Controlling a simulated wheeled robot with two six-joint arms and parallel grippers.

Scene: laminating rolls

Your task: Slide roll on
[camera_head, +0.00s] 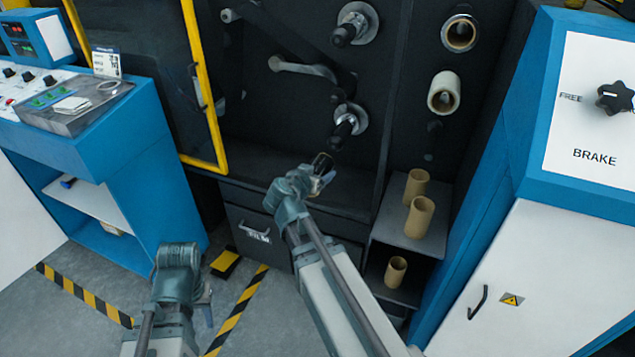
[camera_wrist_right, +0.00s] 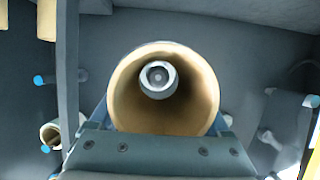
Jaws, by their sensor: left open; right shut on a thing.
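In the right wrist view I look through the roll's tan core (camera_wrist_right: 120,95). A round spindle end (camera_wrist_right: 157,78) shows through the bore, a little above its middle. I cannot tell whether it is inside the core or beyond it. In the head view the lower spindle (camera_head: 344,126) sticks out of the dark machine face, just above and right of the held roll. Another spindle (camera_head: 346,33) is higher up. My left gripper (camera_head: 206,302) is open and low at the left, away from the machine.
Two tubes (camera_head: 460,34) (camera_head: 444,92) sit on the machine's right panel. Several tan cores (camera_head: 420,215) stand on shelves (camera_head: 393,234) at the right. A yellow-framed door (camera_head: 208,110) stands to the left. The blue brake cabinet (camera_head: 535,140) bounds the right.

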